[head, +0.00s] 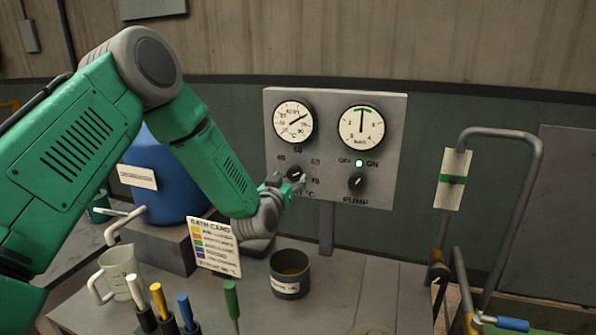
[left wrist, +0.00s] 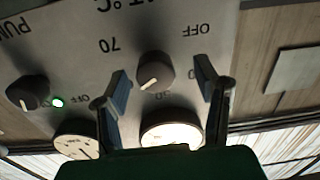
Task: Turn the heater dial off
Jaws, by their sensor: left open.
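The heater dial (head: 295,172) is a dark round knob on the grey panel (head: 385,98), below the left gauge, with 40, 50, 60 and 70 marked around it. It shows large in the left wrist view (left wrist: 155,70), which is upside down. Its white mark there points down and left, between the 50 and the side with 70; OFF is printed at upper right. My left gripper (head: 287,186) is open at the panel, its fingers on either side of the dial (left wrist: 163,74). The pictures do not settle whether they touch it. My right gripper is out of view.
The pump knob (head: 357,182) and lit green lamp (head: 359,162) are right of the dial. Below stand a dark cup (head: 290,283), a card (head: 213,248), a jug (head: 121,270) and several coloured-handled tools. A bent pipe (head: 521,210) is at right.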

